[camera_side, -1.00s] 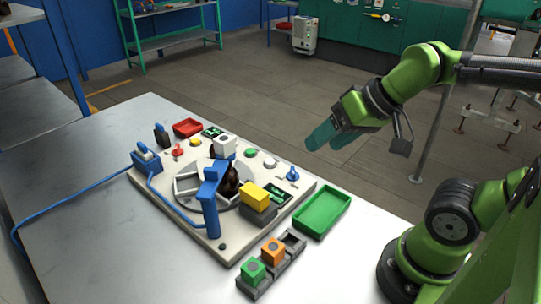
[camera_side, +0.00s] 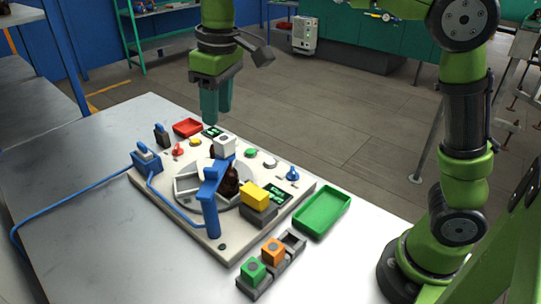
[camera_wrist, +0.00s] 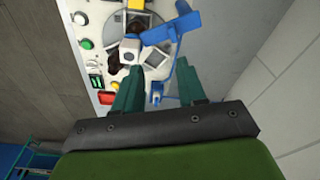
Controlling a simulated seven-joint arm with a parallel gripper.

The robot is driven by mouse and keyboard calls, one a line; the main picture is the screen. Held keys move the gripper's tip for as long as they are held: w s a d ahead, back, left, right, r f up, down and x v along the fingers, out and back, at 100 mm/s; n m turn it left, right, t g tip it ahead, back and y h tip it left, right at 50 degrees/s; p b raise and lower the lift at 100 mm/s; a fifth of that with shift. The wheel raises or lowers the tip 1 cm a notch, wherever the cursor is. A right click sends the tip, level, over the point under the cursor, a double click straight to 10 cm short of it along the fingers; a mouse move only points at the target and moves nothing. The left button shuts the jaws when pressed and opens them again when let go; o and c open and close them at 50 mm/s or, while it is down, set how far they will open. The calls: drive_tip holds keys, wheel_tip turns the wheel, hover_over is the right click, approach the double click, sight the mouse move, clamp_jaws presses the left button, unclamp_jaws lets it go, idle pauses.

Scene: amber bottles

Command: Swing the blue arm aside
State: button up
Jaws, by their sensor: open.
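The blue arm (camera_side: 209,187) sits on a blue post at the near side of the pale panel (camera_side: 226,244) and reaches over the round turntable (camera_side: 188,206). It also shows in the wrist view (camera_wrist: 168,29), beyond my fingers. Dark amber bottles (camera_side: 230,184) stand on the turntable, partly hidden behind the blue arm. My gripper (camera_side: 216,116) points down above the far side of the panel, its teal fingers apart and empty. In the wrist view my gripper (camera_wrist: 160,76) is open, with the blue arm ahead of it and not between the fingers.
A white block (camera_side: 224,146) stands beyond the blue arm, and a yellow block (camera_side: 255,196) is to its right. A red tray (camera_side: 187,127) and a green tray (camera_side: 322,212) lie at the sides. Knobs and buttons dot the panel. A blue cable (camera_side: 70,218) crosses the left table.

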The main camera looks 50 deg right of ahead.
sight(211, 169)
drive_tip(key=shift+w+a+r+n+g, duration=0.6)
drive_tip(key=shift+a+r+n, duration=0.65)
drive_tip(key=shift+r, duration=0.75)
wheel_tip(211, 169, down, 16)
drive_tip(key=shift+s+a+f, duration=0.1)
drive_tip(key=shift+a+f, duration=0.05)
drive_tip(key=shift+f, duration=0.1)
clamp_jaws()
